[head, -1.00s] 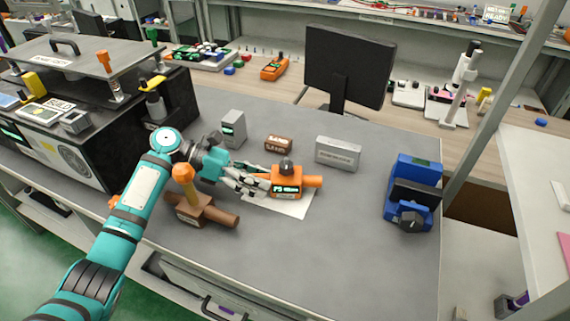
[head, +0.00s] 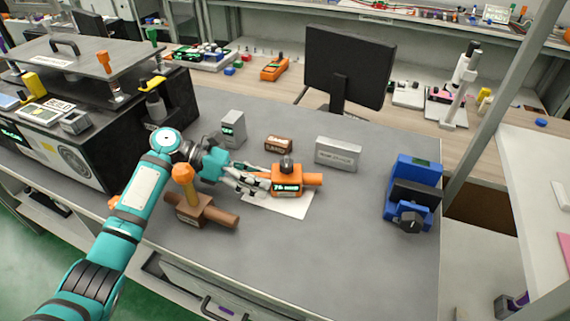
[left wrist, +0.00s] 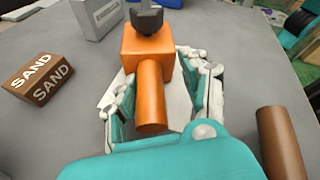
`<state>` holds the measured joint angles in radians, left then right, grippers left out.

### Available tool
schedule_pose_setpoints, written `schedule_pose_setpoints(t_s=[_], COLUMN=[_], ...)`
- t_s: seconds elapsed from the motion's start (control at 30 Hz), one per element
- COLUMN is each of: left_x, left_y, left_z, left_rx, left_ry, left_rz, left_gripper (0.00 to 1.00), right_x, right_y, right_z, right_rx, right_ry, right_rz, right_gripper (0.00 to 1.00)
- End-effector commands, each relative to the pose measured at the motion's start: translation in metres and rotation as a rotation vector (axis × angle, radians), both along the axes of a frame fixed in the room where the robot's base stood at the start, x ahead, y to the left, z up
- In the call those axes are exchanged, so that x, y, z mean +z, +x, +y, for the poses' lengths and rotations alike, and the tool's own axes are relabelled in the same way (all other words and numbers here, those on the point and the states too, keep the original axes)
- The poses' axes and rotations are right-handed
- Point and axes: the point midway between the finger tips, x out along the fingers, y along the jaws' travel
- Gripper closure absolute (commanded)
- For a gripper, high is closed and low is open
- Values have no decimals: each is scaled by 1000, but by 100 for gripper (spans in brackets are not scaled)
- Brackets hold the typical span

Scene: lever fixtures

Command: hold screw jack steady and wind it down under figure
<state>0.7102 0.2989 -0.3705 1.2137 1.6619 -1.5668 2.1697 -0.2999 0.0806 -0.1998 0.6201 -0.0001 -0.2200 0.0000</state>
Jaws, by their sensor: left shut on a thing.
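The screw jack looks to be the orange block (head: 287,187) with a round side handle at each end, a lit readout on its front and a dark knob (head: 287,164) on top. It stands upright on a white sheet (head: 292,208). My left gripper (head: 262,182) is closed around its left handle; in the left wrist view the fingers lie on both sides of the orange handle (left wrist: 152,95), and the dark knob (left wrist: 147,18) stands above. The small readout digits are hard to read. My right gripper is not in view.
A brown fixture (head: 203,212) with an orange-topped lever stands left of the jack, close to my left arm. A sand block (head: 278,144), grey boxes (head: 338,154) and a blue device (head: 413,188) stand around. The bench front is clear.

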Motion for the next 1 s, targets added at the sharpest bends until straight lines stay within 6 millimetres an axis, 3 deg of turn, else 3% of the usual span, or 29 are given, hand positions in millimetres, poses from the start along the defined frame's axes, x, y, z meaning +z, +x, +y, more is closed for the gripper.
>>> schedule_pose_setpoints(t_s=[0.43, 0.47, 0.6, 0.67, 1.0], left_x=[-3, -3, -2, -2, 1], left_y=[0, 0, 0, 0, 1], left_z=[1, 1, 1, 1, 7], left_rx=[1, 1, 1, 1, 2], left_ry=[7, 7, 5, 4, 4], left_rz=[5, 5, 3, 3, 1], left_gripper=[99, 51, 32, 28, 28], right_x=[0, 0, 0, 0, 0], right_y=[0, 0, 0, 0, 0], right_z=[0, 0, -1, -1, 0], right_rx=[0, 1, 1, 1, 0], right_ry=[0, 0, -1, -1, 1], right_rz=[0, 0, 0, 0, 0], right_gripper=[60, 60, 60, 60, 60])
